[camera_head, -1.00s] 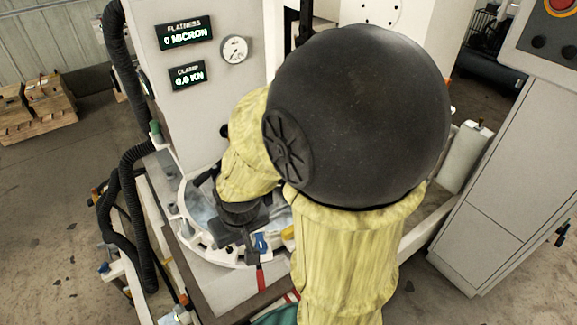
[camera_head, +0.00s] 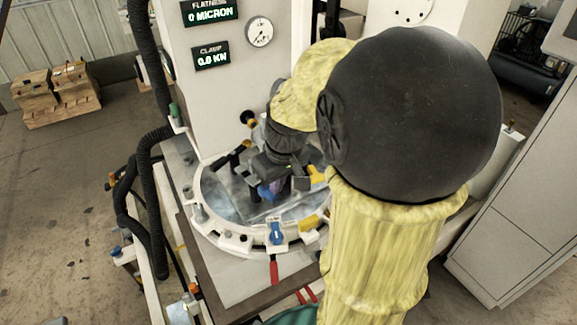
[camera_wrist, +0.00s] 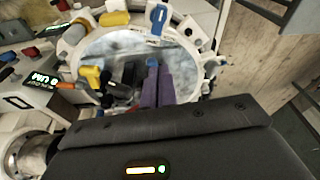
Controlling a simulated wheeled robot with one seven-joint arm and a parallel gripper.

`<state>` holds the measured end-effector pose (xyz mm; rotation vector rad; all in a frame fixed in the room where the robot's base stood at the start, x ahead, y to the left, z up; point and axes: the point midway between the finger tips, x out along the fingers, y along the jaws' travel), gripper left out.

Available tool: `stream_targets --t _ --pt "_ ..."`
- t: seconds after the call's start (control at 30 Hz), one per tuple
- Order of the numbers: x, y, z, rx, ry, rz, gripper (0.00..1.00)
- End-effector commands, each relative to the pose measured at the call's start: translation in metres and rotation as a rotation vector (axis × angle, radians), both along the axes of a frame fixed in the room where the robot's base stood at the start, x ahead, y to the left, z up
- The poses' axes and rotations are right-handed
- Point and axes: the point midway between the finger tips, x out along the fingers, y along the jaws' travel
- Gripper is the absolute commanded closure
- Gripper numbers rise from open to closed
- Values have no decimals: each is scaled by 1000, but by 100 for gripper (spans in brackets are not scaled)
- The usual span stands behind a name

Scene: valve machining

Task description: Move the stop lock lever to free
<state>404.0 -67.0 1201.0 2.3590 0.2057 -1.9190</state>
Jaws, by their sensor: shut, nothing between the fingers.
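A blue lever (camera_head: 276,232) sits on a small white labelled plate at the front rim of the round machine table (camera_head: 215,190). The label is too small to read, so I cannot tell whether it is the stop lock lever. The blue lever also shows in the wrist view (camera_wrist: 157,18), at the top of the ring. My gripper (camera_head: 270,192) is over the table's inside, behind the blue lever and apart from it. In the wrist view its purple fingers (camera_wrist: 155,75) are together with nothing held. My arm hides the table's right side.
A red handle (camera_head: 273,270) hangs below the rim in front of the blue lever. Yellow parts (camera_head: 309,222) sit to its right. Black hoses (camera_head: 150,190) run along the left side. A panel (camera_head: 211,53) reads 0.0 kN clamp. A grey cabinet (camera_head: 515,215) stands right.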

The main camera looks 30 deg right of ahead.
Motion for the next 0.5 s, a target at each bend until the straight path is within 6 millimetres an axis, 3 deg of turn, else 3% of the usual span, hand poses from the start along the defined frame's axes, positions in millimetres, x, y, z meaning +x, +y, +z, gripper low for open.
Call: stream_targets --t 0.1,0.3,0.5 --pt "16 -38 11 23 -25 91 100" --pt "18 -89 54 55 -101 307 100" --pt "10 -112 85 57 -163 457 100"
